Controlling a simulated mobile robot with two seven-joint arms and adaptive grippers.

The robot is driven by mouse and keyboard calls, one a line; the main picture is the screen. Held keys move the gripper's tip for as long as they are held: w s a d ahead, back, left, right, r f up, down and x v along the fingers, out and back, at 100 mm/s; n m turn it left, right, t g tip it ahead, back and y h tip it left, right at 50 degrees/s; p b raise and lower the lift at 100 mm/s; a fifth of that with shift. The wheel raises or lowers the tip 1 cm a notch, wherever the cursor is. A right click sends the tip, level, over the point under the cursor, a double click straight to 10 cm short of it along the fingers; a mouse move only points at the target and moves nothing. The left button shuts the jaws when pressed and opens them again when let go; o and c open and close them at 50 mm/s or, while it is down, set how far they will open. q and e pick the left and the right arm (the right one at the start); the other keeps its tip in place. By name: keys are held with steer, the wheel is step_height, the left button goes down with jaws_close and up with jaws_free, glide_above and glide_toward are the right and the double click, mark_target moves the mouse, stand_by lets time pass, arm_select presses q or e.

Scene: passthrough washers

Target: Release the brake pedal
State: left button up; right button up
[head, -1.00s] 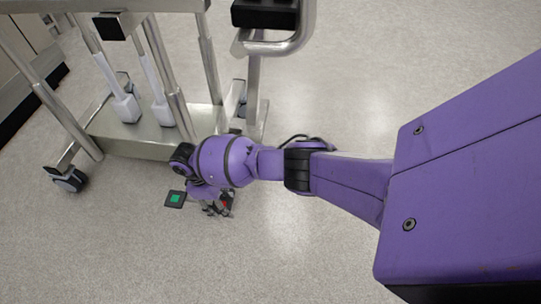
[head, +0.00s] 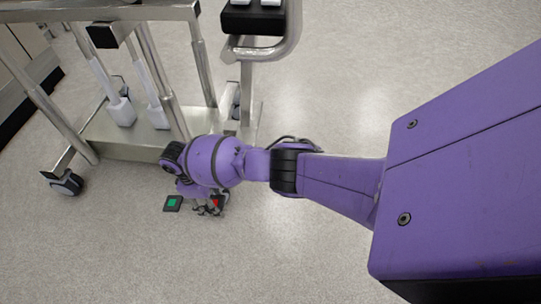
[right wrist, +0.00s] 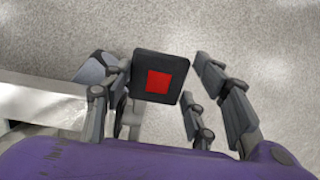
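Two square dark pedals lie low beside the metal cart's base: a green-marked pedal (head: 172,203) on the left and a red-marked pedal (head: 218,201) on the right. My right gripper (head: 208,209) is down at the red-marked pedal, partly covering it in the head view. In the right wrist view the red-marked pedal (right wrist: 158,82) shows between the spread fingers of my right gripper (right wrist: 150,72). The fingers are open, with a clear gap on the right side; the left finger looks close to the pedal's edge, and contact cannot be told. My left gripper is not in view.
The metal cart (head: 130,148) stands at the left, with legs and a caster wheel (head: 68,183) near the pedals. A curved handle rail (head: 265,50) rises above the base. The grey floor (head: 270,240) in front and to the right is clear.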

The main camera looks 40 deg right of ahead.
steer(key=shift+o, duration=1.2)
steer(key=shift+w+a+r, duration=0.15)
steer(key=shift+w+r, duration=0.05)
steer(key=shift+s, duration=0.1)
steer(key=v, duration=1.2)
steer(key=shift+f, duration=0.1)
